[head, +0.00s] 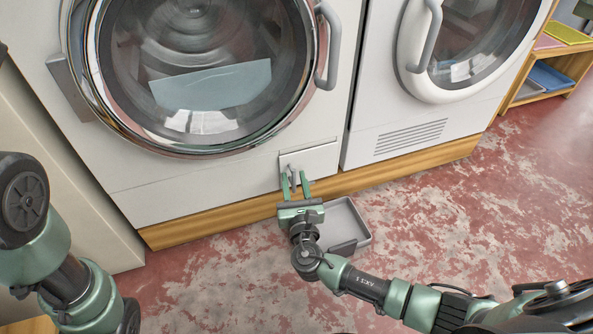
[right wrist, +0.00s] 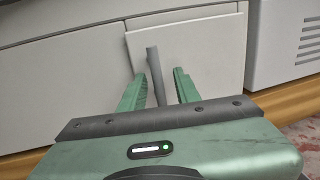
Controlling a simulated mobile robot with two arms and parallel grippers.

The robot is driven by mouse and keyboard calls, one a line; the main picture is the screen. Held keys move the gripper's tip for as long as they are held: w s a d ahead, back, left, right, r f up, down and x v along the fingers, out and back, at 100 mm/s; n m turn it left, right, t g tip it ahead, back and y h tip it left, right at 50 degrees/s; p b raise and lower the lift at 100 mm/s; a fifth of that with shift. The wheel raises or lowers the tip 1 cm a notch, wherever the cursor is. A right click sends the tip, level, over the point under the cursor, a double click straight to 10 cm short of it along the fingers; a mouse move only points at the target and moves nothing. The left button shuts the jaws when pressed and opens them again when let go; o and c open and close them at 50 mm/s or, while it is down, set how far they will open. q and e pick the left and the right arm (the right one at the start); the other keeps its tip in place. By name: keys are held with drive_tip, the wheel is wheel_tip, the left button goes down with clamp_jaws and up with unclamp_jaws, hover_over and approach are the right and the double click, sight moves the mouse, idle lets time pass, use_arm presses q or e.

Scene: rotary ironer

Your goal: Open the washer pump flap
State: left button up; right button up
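The washer pump flap (head: 322,160) is a small white panel low on the front of the left machine. The fingers partly hide the handle in the head view. My left gripper is out of view; only left arm links show at the left.
A grey tray (head: 361,229) lies on the floor below the flap, partly behind my right gripper. A wooden plinth (head: 210,222) runs under the machines. The washer's round door (head: 200,80) is above. A second machine (head: 400,138) stands to the right.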

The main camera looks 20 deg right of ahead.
drive_tip(key=shift+a, duration=0.1)
clamp_jaws()
idle(1.4)
